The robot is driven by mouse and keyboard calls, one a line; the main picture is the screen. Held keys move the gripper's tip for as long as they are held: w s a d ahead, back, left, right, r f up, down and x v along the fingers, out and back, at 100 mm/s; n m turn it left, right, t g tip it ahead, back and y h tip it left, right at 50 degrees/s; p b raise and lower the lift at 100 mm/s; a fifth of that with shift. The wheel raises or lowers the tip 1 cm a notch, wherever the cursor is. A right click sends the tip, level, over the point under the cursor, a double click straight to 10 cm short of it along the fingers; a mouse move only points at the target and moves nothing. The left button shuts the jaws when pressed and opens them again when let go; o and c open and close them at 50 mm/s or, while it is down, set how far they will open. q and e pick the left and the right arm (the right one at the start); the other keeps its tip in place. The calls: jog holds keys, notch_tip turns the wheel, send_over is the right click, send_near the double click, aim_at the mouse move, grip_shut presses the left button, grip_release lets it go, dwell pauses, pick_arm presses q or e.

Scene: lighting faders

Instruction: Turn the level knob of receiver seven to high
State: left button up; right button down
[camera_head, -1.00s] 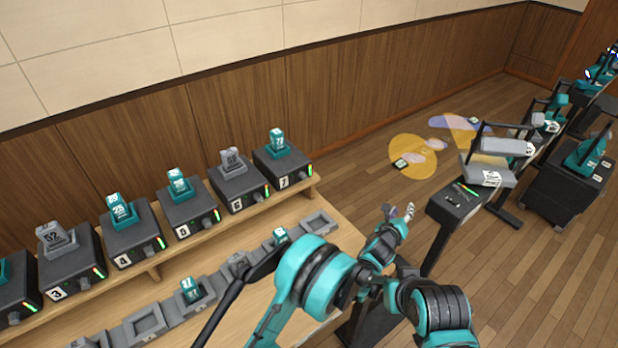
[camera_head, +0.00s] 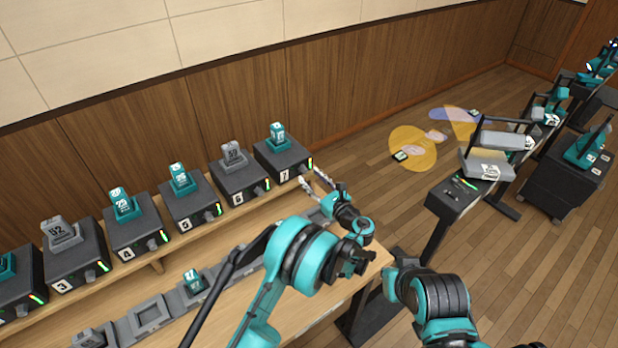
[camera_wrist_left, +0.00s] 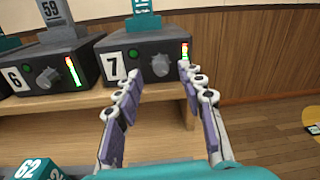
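Receiver seven (camera_head: 283,160) is a dark box with a teal block on top, at the right end of the shelf in the head view. In the left wrist view its white label 7 (camera_wrist_left: 115,66), a green light and the level knob (camera_wrist_left: 160,65) show on the front face. A lit level bar (camera_wrist_left: 185,52) is right of the knob. My left gripper (camera_head: 318,178) is open and empty in front of receiver seven. In the left wrist view its two fingers (camera_wrist_left: 160,85) are spread below and to either side of the knob, apart from it. My right gripper is not seen.
Receiver six (camera_head: 238,181) stands close on the left, with more numbered receivers along the shelf. A lower row of grey trays (camera_head: 149,314) runs in front, partly behind my arm. The floor (camera_head: 375,170) right of the shelf is open.

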pick_arm(q)
jog(key=shift+x, duration=1)
grip_shut()
jog(key=shift+m+b, duration=0.4)
jog(key=shift+b, duration=0.2)
jog(key=shift+m, duration=0.4)
grip_release()
